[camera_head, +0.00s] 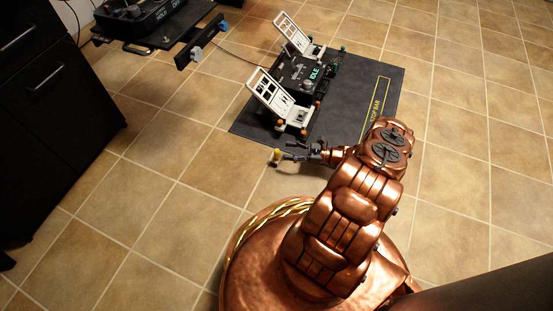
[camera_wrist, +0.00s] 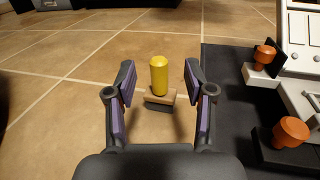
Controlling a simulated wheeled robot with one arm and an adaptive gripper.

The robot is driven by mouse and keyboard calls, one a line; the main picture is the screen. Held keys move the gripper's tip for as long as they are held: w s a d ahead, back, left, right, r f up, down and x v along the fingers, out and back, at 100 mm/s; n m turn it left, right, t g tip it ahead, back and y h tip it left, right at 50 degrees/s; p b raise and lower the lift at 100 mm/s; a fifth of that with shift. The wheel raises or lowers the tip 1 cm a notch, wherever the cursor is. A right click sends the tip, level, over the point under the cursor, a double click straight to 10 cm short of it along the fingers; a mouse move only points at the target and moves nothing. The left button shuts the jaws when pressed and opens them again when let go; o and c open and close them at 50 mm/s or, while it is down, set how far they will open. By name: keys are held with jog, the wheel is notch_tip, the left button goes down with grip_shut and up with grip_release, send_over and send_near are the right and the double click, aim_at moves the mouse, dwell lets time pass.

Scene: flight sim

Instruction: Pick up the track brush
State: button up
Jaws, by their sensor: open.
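The track brush (camera_wrist: 159,76) has an upright yellow handle on a small wooden block with a dark underside. It stands on the tiled floor, left of the dark mat's edge. In the head view the brush (camera_head: 276,155) is a small yellow spot at the tip of my gripper (camera_head: 290,150). In the wrist view my gripper (camera_wrist: 160,84) is open, with one dark, purple-padded finger on each side of the brush. The brush appears between or just beyond the fingertips. I see no finger touching it.
A dark mat (camera_head: 245,122) holds a pedal unit (camera_head: 300,75) with two white pedals and orange knobs, close to the gripper's right in the wrist view. A black cabinet (camera_head: 50,110) stands at the left, and a dark raised console (camera_head: 150,20) is at the back. Open tile lies left of the brush.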

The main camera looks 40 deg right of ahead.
aim_at(277, 150)
jog(key=shift+w+a+f+b, duration=0.35)
jog(key=shift+w+a+b, duration=0.15)
jog(key=shift+a+b, duration=0.15)
jog(key=shift+w+a+f+b, duration=0.35)
jog(key=shift+w+a+b, duration=0.15)
jog(key=shift+a+b, duration=0.1)
jog(key=shift+b+x, duration=0.3)
jog(key=shift+x, duration=0.8)
jog(key=shift+r, duration=0.2)
grip_shut()
